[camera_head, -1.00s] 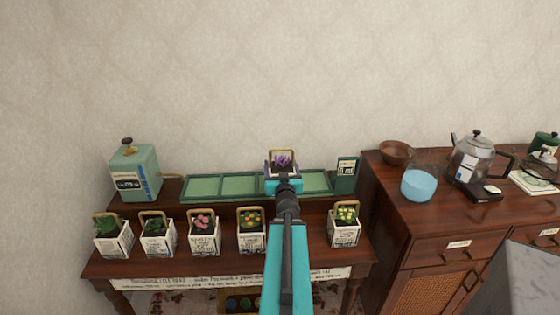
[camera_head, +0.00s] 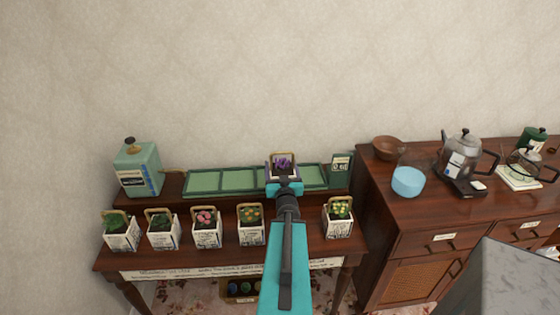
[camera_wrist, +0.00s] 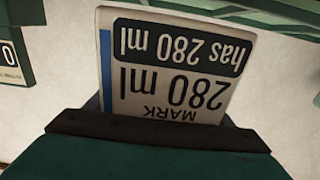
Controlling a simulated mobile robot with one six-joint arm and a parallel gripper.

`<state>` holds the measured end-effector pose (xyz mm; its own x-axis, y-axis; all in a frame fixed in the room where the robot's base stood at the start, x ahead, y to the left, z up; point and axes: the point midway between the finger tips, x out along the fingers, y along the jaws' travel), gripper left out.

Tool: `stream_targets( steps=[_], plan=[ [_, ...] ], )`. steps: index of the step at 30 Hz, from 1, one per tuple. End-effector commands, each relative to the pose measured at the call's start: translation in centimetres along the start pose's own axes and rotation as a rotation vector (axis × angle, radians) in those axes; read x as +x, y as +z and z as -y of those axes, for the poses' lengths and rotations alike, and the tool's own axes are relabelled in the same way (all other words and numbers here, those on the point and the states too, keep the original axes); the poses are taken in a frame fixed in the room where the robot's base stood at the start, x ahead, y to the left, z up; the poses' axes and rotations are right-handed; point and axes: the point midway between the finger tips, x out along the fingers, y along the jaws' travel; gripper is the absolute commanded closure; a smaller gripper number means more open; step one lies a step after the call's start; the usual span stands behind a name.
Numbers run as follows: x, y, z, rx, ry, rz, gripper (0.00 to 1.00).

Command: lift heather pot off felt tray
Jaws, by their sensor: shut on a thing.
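The heather pot (camera_head: 282,164) has purple flowers, a pale box-like body and a wooden handle. My gripper (camera_head: 284,187) is shut on it, reaching in from the front. The pot is at the right half of the long green felt tray (camera_head: 203,181), in front of or over its compartments. I cannot tell whether its base is clear of the felt. In the wrist view, the pot's pale labelled side (camera_wrist: 172,75) stands between my jaws, reading "280 ml" upside down. The pot's lower part is hidden by my gripper.
Several other pots (camera_head: 207,232) stand in a row on the wooden stand in front of the tray. A green canister (camera_head: 138,170) is to the left and a small green sign (camera_head: 341,163) to the right. A cabinet with a blue vessel (camera_head: 408,181) and a kettle (camera_head: 467,150) is further right.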

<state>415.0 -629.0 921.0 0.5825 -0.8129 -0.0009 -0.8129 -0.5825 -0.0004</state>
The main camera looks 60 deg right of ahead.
Motion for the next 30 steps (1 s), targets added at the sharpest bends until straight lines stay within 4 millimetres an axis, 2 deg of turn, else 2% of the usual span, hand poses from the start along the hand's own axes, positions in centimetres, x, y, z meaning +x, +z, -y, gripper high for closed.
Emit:
stream_targets(
  steps=[1,15,30],
  plan=[
    [-0.2,-0.7,-0.1,0.001,0.0,-0.002,0.74],
    [-2.4,-0.7,-0.6,0.001,0.001,-0.004,0.74],
    [-3.3,-0.5,-0.9,0.0,0.001,-0.006,0.74]
  ],
)
